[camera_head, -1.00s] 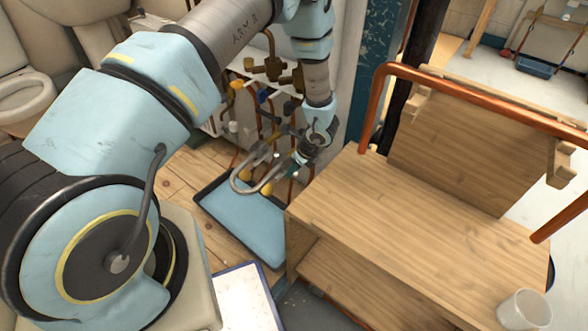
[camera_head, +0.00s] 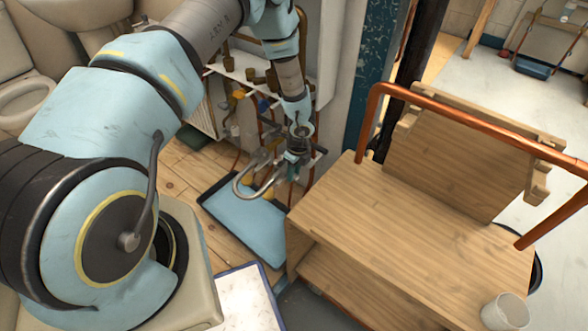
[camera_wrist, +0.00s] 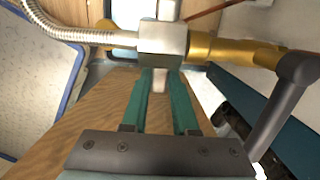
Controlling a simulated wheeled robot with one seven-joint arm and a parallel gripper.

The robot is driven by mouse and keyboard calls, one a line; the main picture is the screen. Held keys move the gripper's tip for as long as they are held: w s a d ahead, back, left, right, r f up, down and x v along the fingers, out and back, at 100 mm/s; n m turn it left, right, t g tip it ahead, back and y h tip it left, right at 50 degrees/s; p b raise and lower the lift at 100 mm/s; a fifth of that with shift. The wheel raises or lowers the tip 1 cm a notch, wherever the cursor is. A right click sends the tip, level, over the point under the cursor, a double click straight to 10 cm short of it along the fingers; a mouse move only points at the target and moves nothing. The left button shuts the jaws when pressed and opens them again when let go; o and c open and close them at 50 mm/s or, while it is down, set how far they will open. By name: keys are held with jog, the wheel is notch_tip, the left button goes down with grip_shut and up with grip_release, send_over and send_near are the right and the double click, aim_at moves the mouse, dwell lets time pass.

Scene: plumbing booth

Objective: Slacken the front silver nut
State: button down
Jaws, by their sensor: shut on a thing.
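The silver nut (camera_wrist: 163,42) is a bright square-sided block at the top middle of the wrist view, between a braided hose and a brass fitting. My gripper (camera_wrist: 160,76) has two green fingers closed on the nut from below. Their tips are partly hidden against its lower edge. In the head view my gripper (camera_head: 292,162) is at the pipework over the blue tray, and the nut is too small to make out there.
The braided hose (camera_wrist: 75,34) runs left and the brass fitting (camera_wrist: 225,50) right, with a grey bent bar (camera_wrist: 282,103) close by. The blue tray (camera_head: 247,228) lies below. A wooden bench (camera_head: 400,225) with a copper rail (camera_head: 470,125) stands close on the right.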

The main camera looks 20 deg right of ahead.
jog(key=c, duration=0.7)
grip_release()
jog(key=r, duration=0.7)
jog(key=s+r, duration=0.1)
jog(key=r, duration=0.2)
jog(key=shift+d+r+p, duration=0.3)
jog(key=shift+r, duration=0.1)
